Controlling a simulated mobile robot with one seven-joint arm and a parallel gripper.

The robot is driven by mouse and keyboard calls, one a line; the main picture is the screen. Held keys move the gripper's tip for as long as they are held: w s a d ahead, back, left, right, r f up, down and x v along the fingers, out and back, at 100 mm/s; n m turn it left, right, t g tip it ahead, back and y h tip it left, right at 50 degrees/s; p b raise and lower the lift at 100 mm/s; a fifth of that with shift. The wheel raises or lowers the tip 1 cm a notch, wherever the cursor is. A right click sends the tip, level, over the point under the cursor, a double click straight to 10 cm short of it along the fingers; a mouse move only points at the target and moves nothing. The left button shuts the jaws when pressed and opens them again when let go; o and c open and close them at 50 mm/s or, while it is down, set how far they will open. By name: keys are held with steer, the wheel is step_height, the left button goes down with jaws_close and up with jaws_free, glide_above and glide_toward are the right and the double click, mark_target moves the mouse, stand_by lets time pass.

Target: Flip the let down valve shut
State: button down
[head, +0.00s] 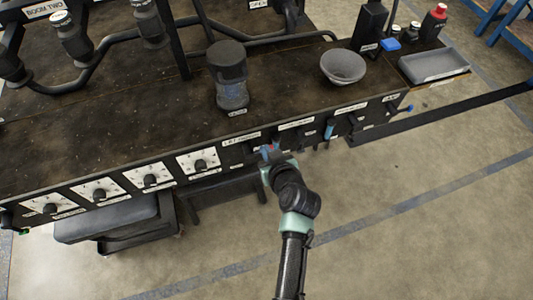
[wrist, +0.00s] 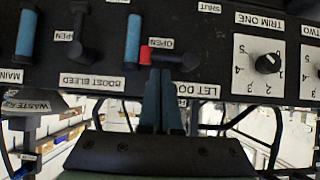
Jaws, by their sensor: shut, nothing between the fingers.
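The let down valve is a dark lever with a red end (wrist: 146,58) on the panel front. In the wrist view, where labels appear upside down, it lies sideways with its red end to the left, by an OPEN label (wrist: 160,43). A SHUT label (wrist: 208,7) is above. The LET DOWN label (wrist: 197,90) is partly hidden by my gripper (wrist: 160,72). My gripper is shut and empty, its fingertips at the lever beside the red end; I cannot tell whether they touch. In the head view my gripper (head: 268,153) is at the panel front.
Blue handles (wrist: 133,38) (wrist: 26,38) and the upright dark boost bleed lever (wrist: 82,38) are left of the valve in the wrist view. The trim one knob (wrist: 267,63) is right. On the bench stand a dark jar (head: 230,75), grey bowl (head: 343,67) and tray (head: 434,65). Floor in front is clear.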

steer(key=shift+w+f, duration=0.1)
steer(key=shift+f, duration=0.3)
steer(key=shift+d+f+m+y+b, duration=0.25)
steer(key=shift+f+m+y+b, duration=0.25)
steer(key=shift+b, duration=0.5)
step_height(320, 180, down, 6)
steer(key=a+m+y+b, duration=0.1)
steer(key=m+y+b, duration=0.9)
steer(key=b, duration=0.5)
steer(key=shift+s+a+m+t, duration=0.2)
steer(key=shift+a+m+t, duration=0.05)
steer(key=shift+m+t, duration=0.05)
steer(key=shift+f, duration=0.1)
stand_by(0.4)
